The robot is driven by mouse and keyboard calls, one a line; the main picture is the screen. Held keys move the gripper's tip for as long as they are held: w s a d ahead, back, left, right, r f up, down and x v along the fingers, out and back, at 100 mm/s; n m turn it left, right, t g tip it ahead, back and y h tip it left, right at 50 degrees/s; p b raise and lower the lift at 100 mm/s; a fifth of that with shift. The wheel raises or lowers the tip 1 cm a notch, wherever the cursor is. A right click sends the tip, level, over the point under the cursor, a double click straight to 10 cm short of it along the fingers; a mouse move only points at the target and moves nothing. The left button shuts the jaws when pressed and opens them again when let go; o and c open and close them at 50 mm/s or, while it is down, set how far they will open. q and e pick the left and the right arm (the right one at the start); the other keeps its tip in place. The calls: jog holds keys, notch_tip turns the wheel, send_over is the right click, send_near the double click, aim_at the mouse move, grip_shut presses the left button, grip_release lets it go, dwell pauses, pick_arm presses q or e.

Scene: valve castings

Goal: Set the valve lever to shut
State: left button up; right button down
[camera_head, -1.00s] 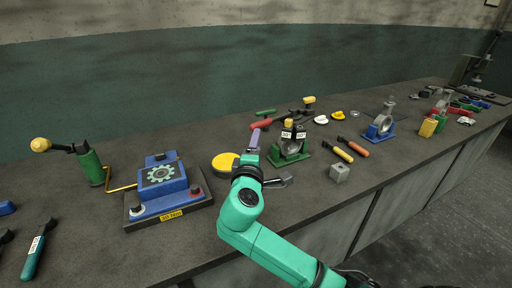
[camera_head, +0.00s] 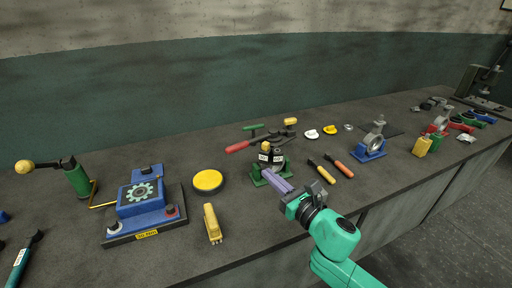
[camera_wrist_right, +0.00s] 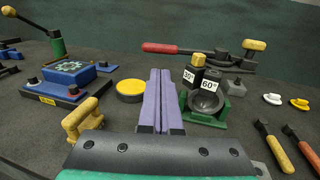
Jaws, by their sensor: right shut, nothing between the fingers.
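A red-handled lever (camera_head: 240,146) with a dark metal body lies toward the back of the bench, and a yellow grip (camera_head: 290,121) is at its right end. It also shows in the wrist view (camera_wrist_right: 160,48). In front of it stands a green-based casting (camera_head: 257,181) with a dark round cup and 30° and 60° labels (camera_wrist_right: 208,85). I cannot tell which part is the valve lever. My right gripper (camera_head: 268,174) has purple fingers, shut and empty, pointing at the green-based casting. In the wrist view the fingertips (camera_wrist_right: 160,72) appear left of it; contact is unclear. My left gripper is out of view.
Two handled tools (camera_head: 320,172) lie right of the casting. A blue-based ring casting (camera_head: 371,148) stands farther right. Bare bench lies in front.

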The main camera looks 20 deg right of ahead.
aim_at(239, 148)
jog(key=p+x, duration=0.3)
jog(key=x, duration=0.9)
jog(key=shift+p, duration=0.4)
jog(key=shift+w+a, duration=0.2)
jog(key=shift+w, duration=0.15)
jog(key=shift+w+f, duration=0.1)
jog(key=shift+w, duration=0.05)
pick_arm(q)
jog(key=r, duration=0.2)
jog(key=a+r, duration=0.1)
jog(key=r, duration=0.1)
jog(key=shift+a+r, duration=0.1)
pick_arm(e)
jog(key=shift+d, duration=0.1)
